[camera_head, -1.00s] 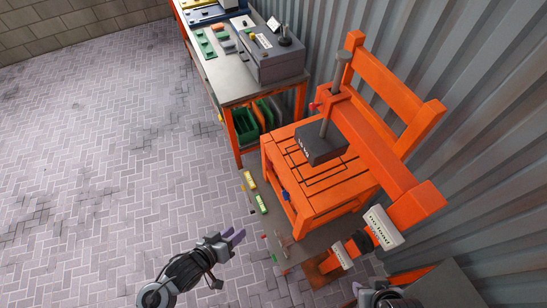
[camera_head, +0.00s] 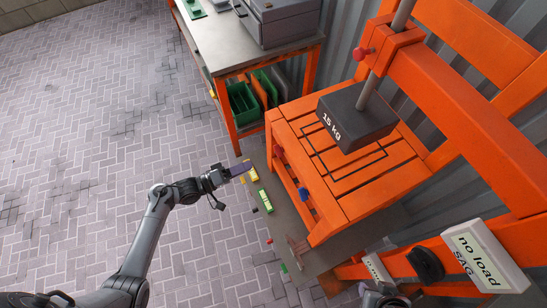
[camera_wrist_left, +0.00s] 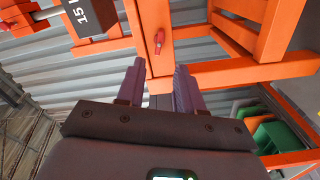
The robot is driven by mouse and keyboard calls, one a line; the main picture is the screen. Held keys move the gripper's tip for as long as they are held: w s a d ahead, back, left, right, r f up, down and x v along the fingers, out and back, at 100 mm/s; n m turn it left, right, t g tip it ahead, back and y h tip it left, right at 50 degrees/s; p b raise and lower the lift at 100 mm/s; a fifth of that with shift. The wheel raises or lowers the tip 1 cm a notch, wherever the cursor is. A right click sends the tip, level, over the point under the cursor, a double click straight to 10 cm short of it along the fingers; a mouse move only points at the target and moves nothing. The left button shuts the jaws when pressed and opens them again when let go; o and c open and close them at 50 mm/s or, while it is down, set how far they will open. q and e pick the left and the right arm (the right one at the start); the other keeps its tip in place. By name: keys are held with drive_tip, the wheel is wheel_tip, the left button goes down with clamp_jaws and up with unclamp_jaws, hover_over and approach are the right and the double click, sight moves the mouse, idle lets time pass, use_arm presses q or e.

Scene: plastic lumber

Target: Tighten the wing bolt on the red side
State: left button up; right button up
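The orange press bench (camera_head: 350,175) has a red wing bolt (camera_head: 278,153) on its left side and a blue wing bolt (camera_head: 303,193) nearer to me on that side. My left gripper (camera_head: 243,168) is left of the red bolt and apart from it. In the left wrist view, the fingers of my left gripper (camera_wrist_left: 160,67) are spread and empty, with a red bolt (camera_wrist_left: 158,40) beyond their tips on an orange post. My right gripper (camera_head: 385,297) shows only in part at the bottom edge; its fingers are not clear.
A grey 15 kg weight (camera_head: 355,117) hangs over the bench top. A red knob (camera_head: 362,53) sits on the press frame. A "no load" sign (camera_head: 485,255) is at lower right. A side table (camera_head: 240,45) stands behind, with green bins (camera_head: 243,101) below. Open paved floor lies left.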

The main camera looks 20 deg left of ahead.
sight(279, 151)
use_arm(q)
drive_tip(key=x, duration=1)
drive_tip(key=shift+w+b, duration=0.45)
drive_tip(key=shift+d+r, duration=0.1)
clamp_jaws()
